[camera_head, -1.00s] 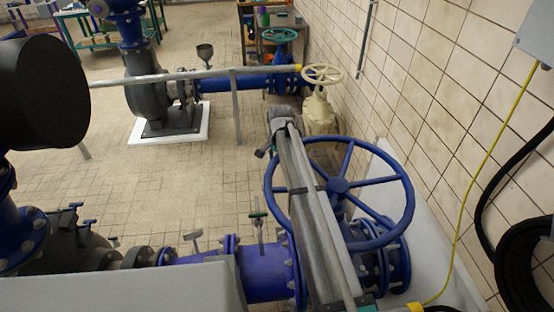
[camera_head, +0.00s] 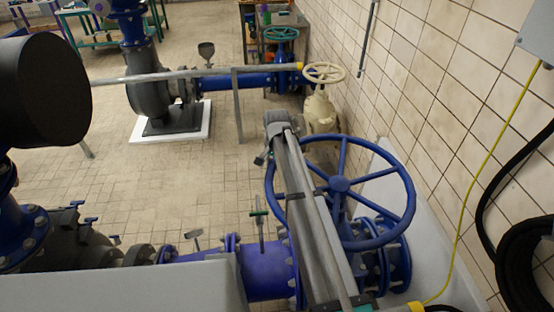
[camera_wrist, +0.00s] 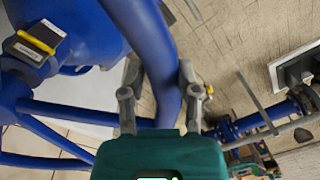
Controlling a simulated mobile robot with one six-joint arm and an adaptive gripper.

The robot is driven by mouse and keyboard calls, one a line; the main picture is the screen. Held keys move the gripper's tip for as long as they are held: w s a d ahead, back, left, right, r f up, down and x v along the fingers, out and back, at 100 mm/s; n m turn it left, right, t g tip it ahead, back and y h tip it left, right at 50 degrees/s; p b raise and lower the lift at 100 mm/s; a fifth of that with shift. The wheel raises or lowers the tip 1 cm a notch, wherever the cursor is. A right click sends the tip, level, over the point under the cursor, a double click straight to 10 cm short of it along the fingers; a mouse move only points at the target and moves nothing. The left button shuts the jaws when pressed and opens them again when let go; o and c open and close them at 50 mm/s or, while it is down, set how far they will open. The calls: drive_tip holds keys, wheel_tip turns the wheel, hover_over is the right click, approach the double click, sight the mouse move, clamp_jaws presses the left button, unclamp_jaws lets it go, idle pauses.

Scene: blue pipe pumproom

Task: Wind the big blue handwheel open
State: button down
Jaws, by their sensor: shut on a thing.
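The big blue handwheel (camera_head: 340,184) is in the front right of the head view, on a blue valve on the pipe. In the wrist view its rim (camera_wrist: 163,75) runs between the two grey fingers of my gripper (camera_wrist: 159,95), which is shut on it. In the head view my gripper (camera_head: 265,157) is at the left side of the rim, partly hidden by my arm. My arm crosses over the left part of the wheel and hides some of its rim and spokes.
A cream handwheel (camera_head: 324,72) and a teal handwheel (camera_head: 281,34) stand behind. A grey rail (camera_head: 200,74) crosses beyond the wheel. The tiled wall (camera_head: 430,90) is close on the right, with a yellow cable (camera_head: 484,150). Tiled floor (camera_head: 190,170) is open to the left.

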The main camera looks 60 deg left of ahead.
sight(283, 213)
drive_tip(key=s+d+n, duration=0.1)
drive_tip(key=s+d, duration=0.1)
drive_tip(key=d, duration=0.1)
drive_tip(key=s+d+n, duration=0.2)
drive_tip(key=d, duration=0.1)
drive_tip(key=s+d+n, duration=0.1)
drive_tip(key=d+n, duration=0.1)
drive_tip(key=d, duration=0.1)
drive_tip(key=shift+s+d, duration=0.35)
drive_tip(key=shift+s, duration=0.05)
drive_tip(key=d+n, duration=0.1)
drive_tip(key=d, duration=0.2)
drive_tip(key=d+n, duration=0.2)
drive_tip(key=s+d+n, duration=0.1)
drive_tip(key=d, duration=0.2)
drive_tip(key=shift+d+n+h, duration=0.3)
drive_tip(key=shift+w+d+f+n, duration=0.1)
drive_tip(key=shift+d+n, duration=0.4)
drive_tip(key=shift+d, duration=0.3)
drive_tip(key=shift+c, duration=2.2)
unclamp_jaws()
drive_tip(key=shift+d, duration=0.15)
drive_tip(key=shift+o, duration=0.5)
drive_tip(key=shift+a, duration=0.3)
